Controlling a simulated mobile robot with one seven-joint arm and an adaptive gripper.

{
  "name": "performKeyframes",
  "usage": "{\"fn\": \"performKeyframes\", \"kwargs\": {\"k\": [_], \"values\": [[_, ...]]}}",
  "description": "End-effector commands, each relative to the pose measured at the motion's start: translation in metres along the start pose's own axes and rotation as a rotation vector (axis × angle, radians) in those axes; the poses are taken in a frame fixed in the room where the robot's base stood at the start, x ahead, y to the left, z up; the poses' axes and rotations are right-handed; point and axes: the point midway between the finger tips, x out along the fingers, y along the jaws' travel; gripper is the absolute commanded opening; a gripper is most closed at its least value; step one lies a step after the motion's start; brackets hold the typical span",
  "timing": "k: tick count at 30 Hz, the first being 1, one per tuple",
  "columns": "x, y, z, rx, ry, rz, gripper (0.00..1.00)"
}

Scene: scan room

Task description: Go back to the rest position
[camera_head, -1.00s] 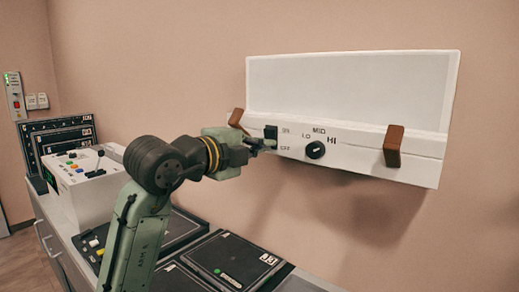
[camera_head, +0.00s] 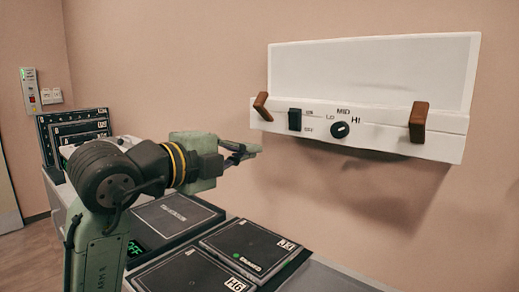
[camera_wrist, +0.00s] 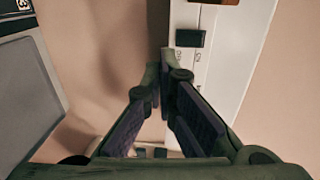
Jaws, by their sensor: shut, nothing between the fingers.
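My gripper (camera_head: 246,150) is at the end of my green arm, left of and a little below the white wall unit (camera_head: 442,145). Its fingers are shut with nothing between them. In the wrist view, my gripper (camera_wrist: 163,75) points along the wall, and the wall unit (camera_wrist: 225,75) lies to its right. The unit's black rocker switch (camera_head: 295,119) is between ON and OFF labels and apart from my fingers. The switch also shows in the wrist view (camera_wrist: 190,38). A black knob (camera_head: 340,130) is marked LO, MID and HI.
Two brown brackets (camera_head: 261,105) (camera_head: 418,122) stick out from the unit. The wall below the unit is clear.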

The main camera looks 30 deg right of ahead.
Motion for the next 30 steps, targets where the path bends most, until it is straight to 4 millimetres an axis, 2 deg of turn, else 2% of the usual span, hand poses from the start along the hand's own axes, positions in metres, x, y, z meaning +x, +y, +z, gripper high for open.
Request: {"fn": "performKeyframes", "kwargs": {"k": [6,21,23,26,29,30], "values": [[-0.01,0.003,-0.001,0.001,0.001,-0.001,0.0],[-0.01,0.003,0.0,0.0,0.0,0.0,0.0],[-0.017,-0.002,0.009,-0.022,-0.029,-0.034,0.0],[-0.042,-0.019,0.037,-0.098,-0.12,-0.158,0.0],[-0.091,-0.042,0.077,-0.196,-0.251,-0.359,0.0],[-0.116,-0.05,0.092,-0.232,-0.303,-0.452,0.0]]}}
